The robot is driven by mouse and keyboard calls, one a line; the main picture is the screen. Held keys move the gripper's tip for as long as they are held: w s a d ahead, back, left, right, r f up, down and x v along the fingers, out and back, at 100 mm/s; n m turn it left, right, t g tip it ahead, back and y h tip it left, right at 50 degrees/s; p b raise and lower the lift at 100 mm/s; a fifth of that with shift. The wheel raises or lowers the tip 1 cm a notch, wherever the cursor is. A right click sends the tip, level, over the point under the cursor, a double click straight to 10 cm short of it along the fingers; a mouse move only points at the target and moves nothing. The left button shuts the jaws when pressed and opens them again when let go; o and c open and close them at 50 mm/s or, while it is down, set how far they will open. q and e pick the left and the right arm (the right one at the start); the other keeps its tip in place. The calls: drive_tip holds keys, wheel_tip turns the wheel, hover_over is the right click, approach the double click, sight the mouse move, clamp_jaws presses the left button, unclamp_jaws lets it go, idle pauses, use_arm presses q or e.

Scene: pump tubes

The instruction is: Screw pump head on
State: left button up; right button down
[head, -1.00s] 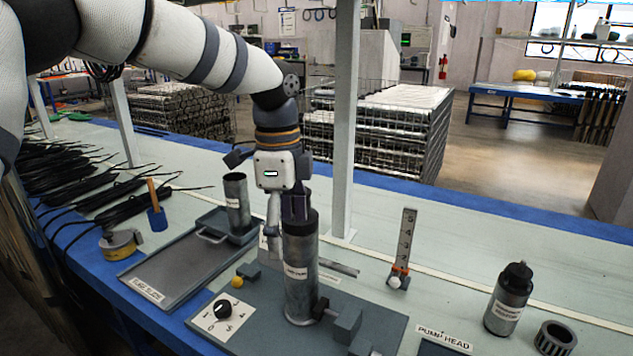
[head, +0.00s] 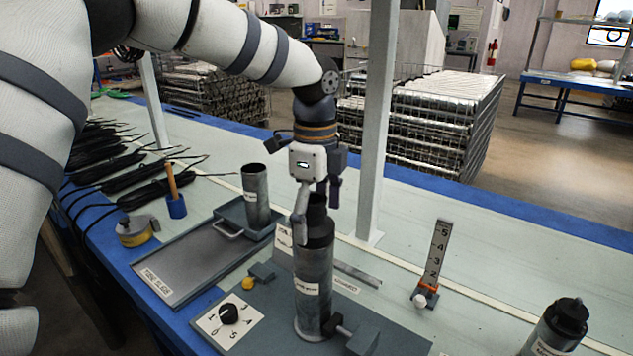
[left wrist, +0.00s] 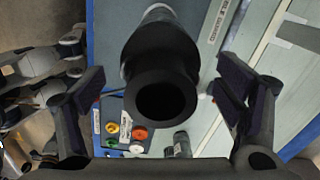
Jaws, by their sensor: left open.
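In the head view the grey metal pump tube (head: 313,285) stands upright on a dark base plate. A black pump head (head: 318,222) with a narrower neck sits on its top; whether its thread is fully seated cannot be told. My left gripper (head: 318,200) is open at the neck, with one finger to its left and the other to its right and higher. In the left wrist view the black head (left wrist: 160,60) faces the camera with its round hole, between the spread fingers of my left gripper (left wrist: 160,92) and apart from both. My right gripper is not in view.
A clamp block (head: 362,336) stands at the tube's foot. An upright numbered gauge (head: 436,255) and another black-topped cylinder (head: 560,330) stand to the right. A tray (head: 190,265) and an open tube (head: 256,195) are to the left. A white post (head: 375,130) rises close behind the gripper.

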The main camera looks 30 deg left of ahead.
use_arm(q)
drive_tip(key=shift+f, duration=0.9)
drive_tip(key=c, duration=1.4)
drive_tip(key=shift+o, duration=0.2)
drive_tip(key=shift+r+m, duration=0.2)
drive_tip(key=shift+m, duration=0.6)
drive_tip(key=shift+f+m, duration=0.15)
drive_tip(key=shift+m, duration=0.75)
drive_tip(key=m, duration=0.2)
drive_tip(key=shift+s+m+p, duration=0.1)
drive_tip(key=shift+m+p, duration=0.2)
drive_tip(key=m, duration=0.3)
drive_tip(key=shift+m, duration=0.7)
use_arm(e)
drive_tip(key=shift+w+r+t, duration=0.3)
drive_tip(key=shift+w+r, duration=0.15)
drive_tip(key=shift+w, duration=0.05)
